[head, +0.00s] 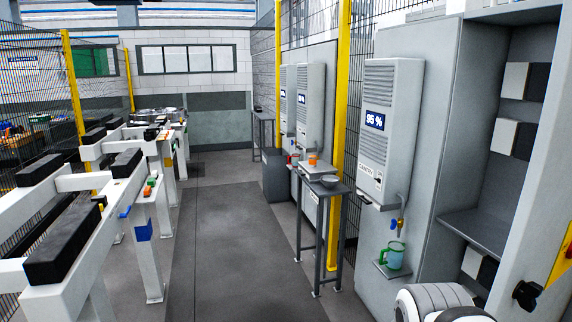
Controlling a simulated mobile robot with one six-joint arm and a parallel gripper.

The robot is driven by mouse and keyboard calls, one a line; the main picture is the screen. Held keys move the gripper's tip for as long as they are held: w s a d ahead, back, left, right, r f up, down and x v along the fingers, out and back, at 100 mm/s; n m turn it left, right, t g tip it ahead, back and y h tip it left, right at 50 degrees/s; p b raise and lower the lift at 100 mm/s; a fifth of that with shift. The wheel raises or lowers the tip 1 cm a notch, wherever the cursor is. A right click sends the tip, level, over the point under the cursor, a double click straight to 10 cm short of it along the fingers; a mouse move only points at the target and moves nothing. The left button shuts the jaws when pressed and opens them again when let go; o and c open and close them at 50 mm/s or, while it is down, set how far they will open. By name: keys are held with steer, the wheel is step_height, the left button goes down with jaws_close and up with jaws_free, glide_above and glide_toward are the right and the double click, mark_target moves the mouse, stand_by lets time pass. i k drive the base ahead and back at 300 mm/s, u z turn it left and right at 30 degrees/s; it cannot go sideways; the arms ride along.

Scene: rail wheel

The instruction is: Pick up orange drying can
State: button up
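A small orange object (313,161) shows at the far end of a narrow grey side table (332,187), against the right-hand wall. It is the only orange thing there, but it is too small to tell whether it is a can. A red can-like item (293,158) sits just left of it, by the farther wall units. A green-handled can (394,255) stands on a small shelf under the near dispenser's tap. My gripper is not in view; only white rounded parts, likely of my arm, show at the bottom right, well short of the table.
A grey bowl (329,181) sits on the side table's near end. A yellow post (340,110) and mesh fence stand beside it. White rail stands (140,190) with black blocks line the left. The grey floor aisle (230,230) between is clear. An open grey cabinet (478,228) is at right.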

mark_target(312, 159)
steer(key=u, duration=0.05)
steer(key=k, duration=1.3)
steer(key=u, duration=0.2)
steer(key=i, duration=1.15)
steer(key=u, duration=0.4)
steer(key=i, duration=3.15)
steer(key=z, duration=0.5)
steer(key=i, duration=1.55)
steer(key=z, duration=0.5)
steer(key=i, duration=0.95)
steer(key=z, duration=0.35)
